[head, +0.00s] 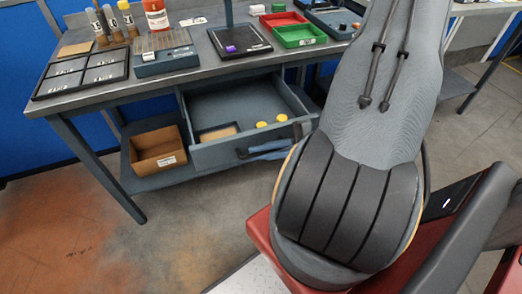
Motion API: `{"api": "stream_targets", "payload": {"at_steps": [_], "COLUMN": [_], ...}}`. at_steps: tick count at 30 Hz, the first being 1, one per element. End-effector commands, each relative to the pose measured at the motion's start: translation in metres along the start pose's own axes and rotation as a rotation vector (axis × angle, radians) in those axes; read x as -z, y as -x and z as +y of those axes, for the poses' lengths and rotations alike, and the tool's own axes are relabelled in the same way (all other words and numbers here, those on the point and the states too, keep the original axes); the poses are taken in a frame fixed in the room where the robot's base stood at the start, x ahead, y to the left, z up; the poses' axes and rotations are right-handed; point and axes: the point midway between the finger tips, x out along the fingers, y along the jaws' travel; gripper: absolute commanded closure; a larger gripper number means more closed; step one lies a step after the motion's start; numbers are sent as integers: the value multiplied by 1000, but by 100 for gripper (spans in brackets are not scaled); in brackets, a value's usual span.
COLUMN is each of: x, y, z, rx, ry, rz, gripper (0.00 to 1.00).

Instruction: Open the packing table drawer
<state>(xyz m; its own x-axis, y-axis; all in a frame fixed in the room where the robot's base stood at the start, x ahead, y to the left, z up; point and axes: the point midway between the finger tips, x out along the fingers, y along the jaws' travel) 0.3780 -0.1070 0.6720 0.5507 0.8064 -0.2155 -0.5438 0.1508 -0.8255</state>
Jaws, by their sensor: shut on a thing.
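The packing table drawer (215,152) is pulled out from under the tabletop, and its inside shows from above. Its dark handle (242,154) runs along the front panel. My gripper (268,148) is at the drawer front, shut on the handle. My own arm hides most of the gripper and the right end of the drawer front. Inside the drawer lie two yellow round items (272,122) and a tan flat piece in a dark frame (218,133).
The packing table (120,85) carries a dark tray (83,74), a blue-grey box (163,62), a black scale-like device (240,40) and red and green bins (299,36). A cardboard box (158,150) sits on the lower shelf, left of the drawer. Floor at front left is clear.

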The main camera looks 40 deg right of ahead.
Motion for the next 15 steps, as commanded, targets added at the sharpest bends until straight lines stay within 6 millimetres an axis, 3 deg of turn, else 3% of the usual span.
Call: {"api": "stream_targets", "payload": {"at_steps": [2,11,15], "x": [1,1,1], "y": [0,1,13], "z": [0,0,-1], "rx": [0,0,1], "ry": [1,1,2], "rz": [1,1,4], "gripper": [83,83,83]}}
